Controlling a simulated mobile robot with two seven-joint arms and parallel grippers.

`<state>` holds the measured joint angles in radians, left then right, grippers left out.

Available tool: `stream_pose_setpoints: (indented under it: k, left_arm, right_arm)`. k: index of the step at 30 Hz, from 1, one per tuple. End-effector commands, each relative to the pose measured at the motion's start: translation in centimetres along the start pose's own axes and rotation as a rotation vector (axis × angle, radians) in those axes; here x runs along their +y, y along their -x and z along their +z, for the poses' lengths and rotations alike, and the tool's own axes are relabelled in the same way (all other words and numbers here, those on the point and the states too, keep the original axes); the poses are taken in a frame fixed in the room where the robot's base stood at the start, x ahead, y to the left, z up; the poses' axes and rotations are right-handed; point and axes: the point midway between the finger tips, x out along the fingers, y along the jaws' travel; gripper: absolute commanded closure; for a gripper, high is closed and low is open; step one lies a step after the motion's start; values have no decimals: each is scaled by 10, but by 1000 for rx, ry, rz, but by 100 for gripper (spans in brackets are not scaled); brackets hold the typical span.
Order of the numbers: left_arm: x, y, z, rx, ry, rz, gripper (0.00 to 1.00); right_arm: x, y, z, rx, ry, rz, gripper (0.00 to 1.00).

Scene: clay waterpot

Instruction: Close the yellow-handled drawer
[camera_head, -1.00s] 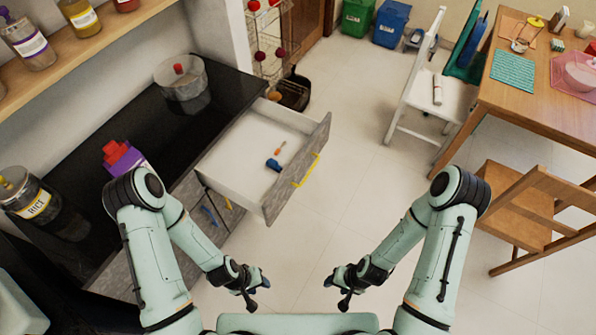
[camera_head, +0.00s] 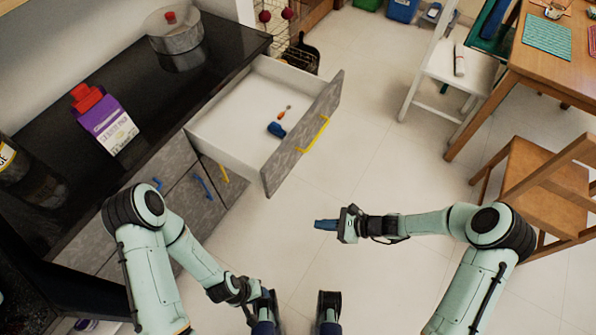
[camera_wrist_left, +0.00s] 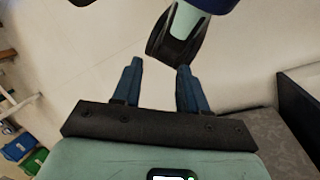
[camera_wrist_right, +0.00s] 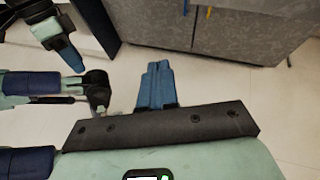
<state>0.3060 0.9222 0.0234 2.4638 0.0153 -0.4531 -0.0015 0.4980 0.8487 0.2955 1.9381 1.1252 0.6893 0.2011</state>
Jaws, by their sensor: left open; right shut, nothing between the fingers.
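The drawer (camera_head: 225,135) with the yellow handle (camera_head: 314,136) stands pulled out from the grey cabinet. It is white inside, with a grey stone-look front panel. A small blue item (camera_head: 276,130) and an orange-tipped tool (camera_head: 283,113) lie in it. My right gripper (camera_head: 324,225) is shut and empty, below the drawer front in the head view and apart from it. It also shows shut in the right wrist view (camera_wrist_right: 155,82). My left gripper (camera_wrist_left: 158,68) is open and empty in the left wrist view; in the head view it is low and partly hard to make out.
Another yellow handle (camera_head: 223,173) and a blue handle (camera_head: 203,187) are on the cabinet. The black countertop (camera_head: 150,165) holds a purple carton (camera_head: 104,122) and a glass pot (camera_head: 173,35). A wooden chair (camera_head: 550,185) stands right. The floor before the drawer is clear.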

Motion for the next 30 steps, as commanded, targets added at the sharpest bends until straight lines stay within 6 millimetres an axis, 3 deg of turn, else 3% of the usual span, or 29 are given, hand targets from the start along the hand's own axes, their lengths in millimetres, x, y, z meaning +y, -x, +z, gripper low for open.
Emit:
stream_pose_setpoints:
  k: [1, 3, 7, 10, 14, 30]
  left_arm:
    - [-7, -23, -3, 5, 1, -1, 57]
    - [-10, -35, -6, 14, 2, 0, 57]
    - [-13, -47, -12, 26, 2, 0, 57]
    - [-14, -49, -13, 31, 2, 0, 57]
    - [-14, -50, -16, 38, 3, 0, 57]
    - [-22, -68, -47, 121, 11, -5, 57]
  right_arm:
    - [-32, 1, -1, -95, -48, -92, 100]
    - [-70, 12, 15, -220, -94, -193, 100]
    - [-112, 34, 36, -378, -133, -311, 100]
    - [-125, 41, 44, -429, -141, -347, 100]
    - [-130, 33, 52, -439, -141, -350, 100]
    - [-167, -58, 91, -435, -141, -347, 100]
